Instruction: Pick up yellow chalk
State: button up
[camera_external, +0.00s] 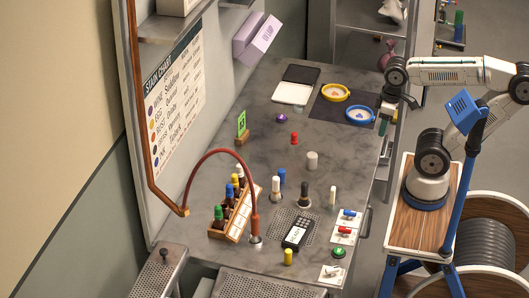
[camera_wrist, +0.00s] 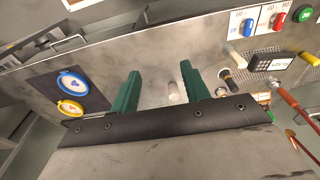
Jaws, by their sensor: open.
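A short yellow cylinder (camera_external: 288,257), which looks like the yellow chalk, stands upright near the front of the grey counter, just below a dark keypad. In the wrist view a yellow piece (camera_wrist: 309,58) shows at the right edge beside the keypad. My gripper (camera_external: 385,118) is at the counter's right edge, near the blue-rimmed dish and well away from the yellow cylinder. In the wrist view its two green fingers (camera_wrist: 160,72) are apart with nothing held between them.
The keypad (camera_external: 298,233), a rack of capped bottles (camera_external: 234,215) and a red curved hose (camera_external: 215,153) surround the yellow cylinder's area. A pale cylinder (camera_external: 312,160) stands mid-counter. Yellow (camera_external: 335,93) and blue (camera_external: 360,115) dishes lie on a dark mat. The counter's middle is fairly clear.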

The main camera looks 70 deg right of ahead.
jog(key=w+a+n+h, duration=0.55)
jog(key=w+n, duration=0.45)
jog(key=w, duration=0.2)
jog(key=n+t+y, duration=0.1)
jog(key=n+t, duration=1)
jog(key=n, duration=1.1)
send_over(283, 261)
jog(key=s+a, duration=0.2)
jog(key=s, duration=0.5)
jog(key=f, duration=1.6)
jog(key=shift+w+f, duration=0.25)
jog(key=shift+f, duration=0.1)
jog(key=shift+w+f+t, duration=0.15)
jog(key=shift+f+t, duration=0.05)
jog(key=shift+t, duration=0.1)
jog(key=x, duration=0.7)
jog(key=shift+f, duration=0.25)
grip_shut()
